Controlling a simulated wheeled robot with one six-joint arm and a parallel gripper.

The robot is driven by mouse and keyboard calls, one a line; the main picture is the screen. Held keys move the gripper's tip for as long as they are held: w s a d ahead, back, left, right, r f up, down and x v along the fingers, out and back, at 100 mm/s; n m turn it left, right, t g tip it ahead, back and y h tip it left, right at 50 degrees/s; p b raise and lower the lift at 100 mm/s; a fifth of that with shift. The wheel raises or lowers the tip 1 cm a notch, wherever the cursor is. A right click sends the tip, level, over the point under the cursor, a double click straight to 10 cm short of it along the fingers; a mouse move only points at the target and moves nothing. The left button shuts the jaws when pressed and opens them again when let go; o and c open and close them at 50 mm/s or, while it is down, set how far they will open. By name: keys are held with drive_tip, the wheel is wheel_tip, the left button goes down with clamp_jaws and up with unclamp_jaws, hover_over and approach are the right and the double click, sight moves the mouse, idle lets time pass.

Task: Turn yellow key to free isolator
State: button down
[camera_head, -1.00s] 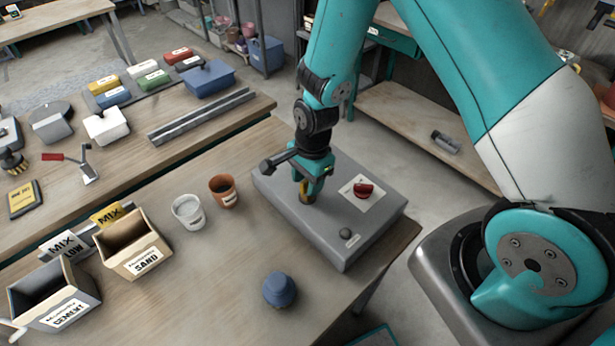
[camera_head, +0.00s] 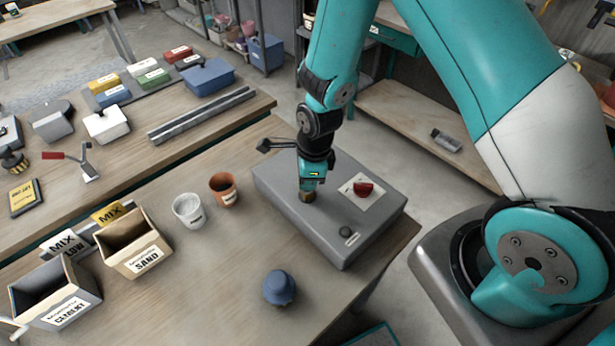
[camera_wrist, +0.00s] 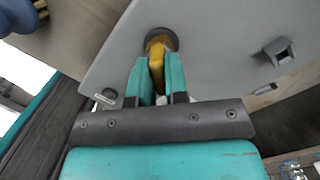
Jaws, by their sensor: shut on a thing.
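The yellow key (camera_wrist: 156,55) stands in a dark round keyhole on the grey box in the wrist view. My gripper (camera_wrist: 158,72) is shut on the key, a teal finger on each side of it. In the head view my gripper (camera_head: 307,192) points down onto the left part of the grey box (camera_head: 290,215), and it mostly hides the key. The red isolator knob (camera_head: 363,189) sits on a pale square plate to the right of my gripper. In the wrist view a dark grey block-shaped part (camera_wrist: 279,50) stands on the box at right.
A small dark button (camera_head: 345,231) sits on the box near its front. A blue domed object (camera_head: 279,288), a terracotta pot (camera_head: 222,189), a white cup (camera_head: 188,210) and a sand box (camera_head: 135,245) stand on the table. The table between them is clear.

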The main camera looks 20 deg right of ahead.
drive_tip(key=m, duration=0.3)
drive_tip(key=c, duration=1.1)
unclamp_jaws()
drive_tip(key=shift+o, duration=0.2)
drive_tip(key=shift+r, duration=0.1)
